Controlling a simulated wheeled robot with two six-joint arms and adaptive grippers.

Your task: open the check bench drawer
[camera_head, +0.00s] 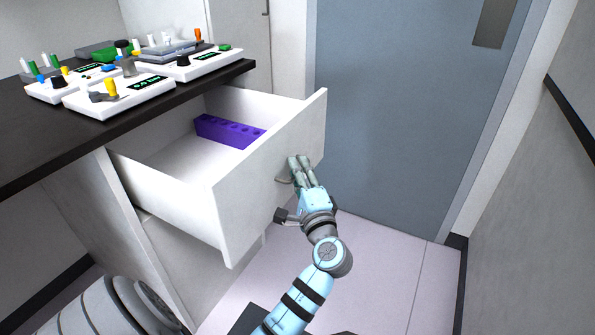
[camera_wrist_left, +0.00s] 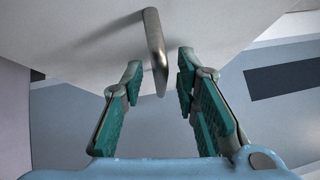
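The check bench drawer (camera_head: 240,190) is pulled well out from under the dark worktop. Its white front panel faces my left arm, and its inside is visible. A metal bar handle (camera_wrist_left: 155,50) is on the drawer front; in the head view it is partly hidden by my gripper. My left gripper (camera_head: 299,162) is at the handle, and in the left wrist view its two fingers (camera_wrist_left: 158,85) are apart. The handle's end lies between the fingertips, with a gap visible on both sides. My right gripper is not in view.
A purple block with holes (camera_head: 230,131) lies inside the drawer. Several white devices with coloured knobs (camera_head: 120,92) stand on the dark worktop (camera_head: 40,135). A grey-blue door (camera_head: 400,120) is behind the drawer. Open floor (camera_head: 380,270) lies right of my left arm.

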